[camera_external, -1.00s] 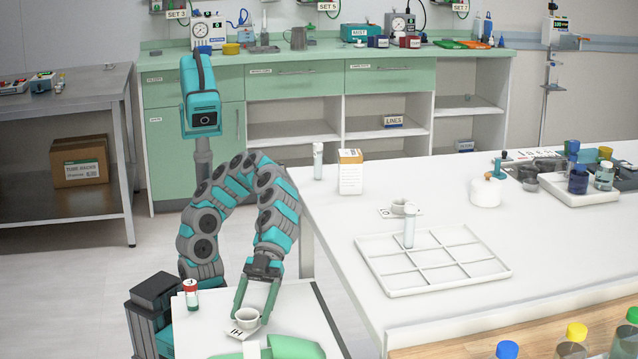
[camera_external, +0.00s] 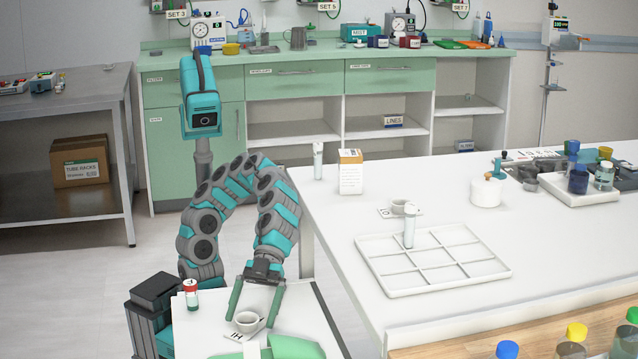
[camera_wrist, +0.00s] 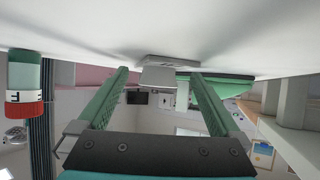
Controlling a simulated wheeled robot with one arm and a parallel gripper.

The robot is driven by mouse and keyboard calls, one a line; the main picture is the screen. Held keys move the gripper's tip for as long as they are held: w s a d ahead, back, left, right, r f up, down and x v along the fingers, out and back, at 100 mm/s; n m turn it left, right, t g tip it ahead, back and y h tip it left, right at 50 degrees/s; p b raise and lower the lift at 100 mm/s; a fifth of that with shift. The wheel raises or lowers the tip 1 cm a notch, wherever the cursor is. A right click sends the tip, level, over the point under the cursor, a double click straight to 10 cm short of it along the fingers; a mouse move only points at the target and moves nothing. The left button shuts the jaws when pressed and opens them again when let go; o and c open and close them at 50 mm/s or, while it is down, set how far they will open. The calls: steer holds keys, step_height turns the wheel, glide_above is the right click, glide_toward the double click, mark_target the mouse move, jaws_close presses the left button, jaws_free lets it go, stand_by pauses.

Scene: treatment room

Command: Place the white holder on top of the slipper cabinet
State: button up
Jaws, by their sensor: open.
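A small white cup-like holder (camera_external: 248,318) stands upright on a small lettered card on the white side table in the external view. My gripper (camera_external: 253,316) points down with its two green fingers apart, one on each side of the holder. In the wrist view, a pale object that looks like the holder (camera_wrist: 160,76) sits between the open fingers of my gripper (camera_wrist: 160,74). I cannot tell whether a finger touches it. A green cabinet (camera_external: 192,92) with labelled drawers and open shelves stands at the back; its labels are too small to read as slipper cabinet.
A red-capped vial (camera_external: 191,294) stands left of my gripper, and green items (camera_external: 290,347) lie in front. The large white table (camera_external: 450,318) to the right holds a divided tray (camera_external: 388,286), a white box (camera_external: 350,174) and another small cup. Devices crowd parts of the cabinet top.

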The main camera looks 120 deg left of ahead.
steer(key=shift+s+a+r, duration=0.15)
steer(key=shift+a+r, duration=0.2)
steer(key=shift+a, duration=0.15)
steer(key=shift+v, duration=1.1)
step_height(320, 180, up, 7)
steer(key=p, duration=0.1)
steer(key=shift+d, duration=0.15)
